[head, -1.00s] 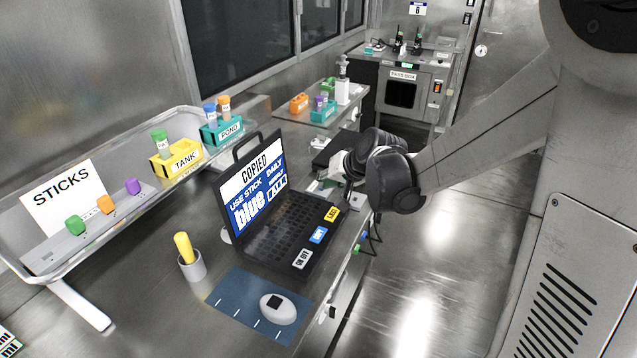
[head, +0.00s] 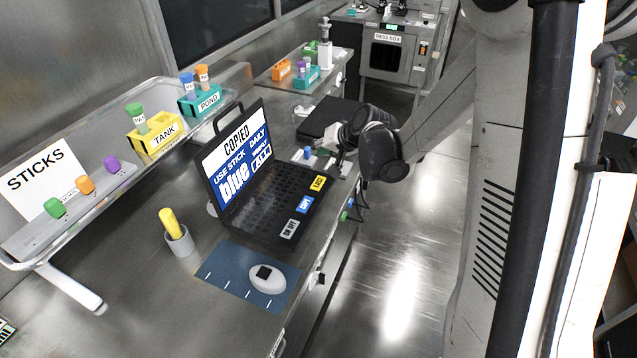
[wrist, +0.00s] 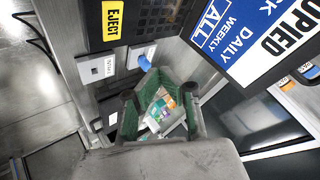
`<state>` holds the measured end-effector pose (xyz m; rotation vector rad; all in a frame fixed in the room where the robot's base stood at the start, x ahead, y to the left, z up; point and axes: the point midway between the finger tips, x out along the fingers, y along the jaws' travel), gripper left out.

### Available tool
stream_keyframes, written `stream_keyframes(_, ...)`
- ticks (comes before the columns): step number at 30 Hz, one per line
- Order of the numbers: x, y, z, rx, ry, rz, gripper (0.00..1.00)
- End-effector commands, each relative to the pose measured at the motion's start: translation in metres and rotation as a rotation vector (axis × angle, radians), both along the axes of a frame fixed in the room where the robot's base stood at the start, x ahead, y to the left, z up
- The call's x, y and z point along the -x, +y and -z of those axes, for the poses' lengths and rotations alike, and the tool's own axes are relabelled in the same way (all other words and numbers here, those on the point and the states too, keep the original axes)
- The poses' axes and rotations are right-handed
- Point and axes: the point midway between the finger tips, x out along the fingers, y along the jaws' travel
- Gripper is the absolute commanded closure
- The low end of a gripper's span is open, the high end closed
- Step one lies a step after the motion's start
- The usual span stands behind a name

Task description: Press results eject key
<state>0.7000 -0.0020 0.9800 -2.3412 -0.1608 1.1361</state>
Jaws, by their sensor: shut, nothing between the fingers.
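The black case computer (head: 275,200) stands open on the bench, its screen (head: 237,160) reading "COPIED". Yellow (head: 318,183), blue (head: 304,204) and white (head: 289,229) labels line its right edge. In the wrist view a yellow EJECT label (wrist: 112,20) is at the top left; whether a key lies under it is unclear. Below it are a white labelled plate (wrist: 96,67) and a blue stick end (wrist: 146,54), which also shows beyond the computer in the head view (head: 307,153). My gripper (wrist: 170,80) is shut and empty, its green-padded fingers near the blue stick; contact is unclear.
A mouse (head: 267,279) lies on a blue mat (head: 222,275) in front of the computer. A cup (head: 180,243) holds a yellow stick. A rack with TANK (head: 140,145) and PONG (head: 187,107) holders is on the left. Open floor (head: 410,260) lies to the right.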

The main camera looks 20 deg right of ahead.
Motion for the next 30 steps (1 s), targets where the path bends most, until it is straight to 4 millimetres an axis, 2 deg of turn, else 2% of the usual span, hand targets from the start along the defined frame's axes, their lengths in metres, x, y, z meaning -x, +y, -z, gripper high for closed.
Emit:
stream_keyframes(8, 0.0, 0.0, 0.019, 0.0, 0.0, 0.0, 1.0)
stream_keyframes(21, 0.0, 0.0, 0.074, 0.0, 0.0, 0.0, 1.0)
stream_keyframes(25, 0.0, 0.0, 0.084, 0.0, 0.0, 0.0, 1.0)
stream_keyframes(30, 0.0, 0.0, 0.088, 0.0, 0.0, 0.0, 1.0)
